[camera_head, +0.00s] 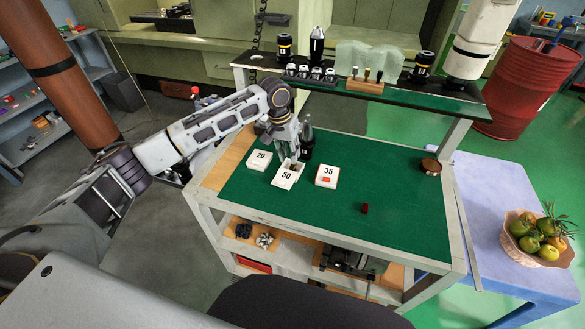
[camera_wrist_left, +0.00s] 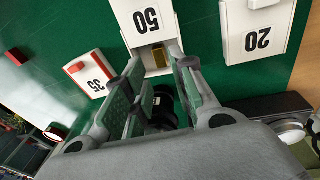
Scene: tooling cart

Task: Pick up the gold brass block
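The gold brass block (camera_wrist_left: 159,55) lies in the open compartment of the white box labelled 50 (camera_wrist_left: 146,22). That box also shows in the head view (camera_head: 287,176), on the green cart top, where the gripper partly covers it and I cannot make out the block clearly. My left gripper (camera_head: 291,157) points down at the box's back end. In the left wrist view its two fingers (camera_wrist_left: 155,66) are spread, with the block visible in the gap beyond the tips. Nothing is held. My right gripper is not in view.
White boxes labelled 20 (camera_head: 259,160) and 35 (camera_head: 327,176) flank the 50 box. A dark tool holder (camera_head: 307,143) stands close behind the gripper. A small red block (camera_head: 365,208) lies right. A raised shelf (camera_head: 400,91) spans the back; the front right top is clear.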

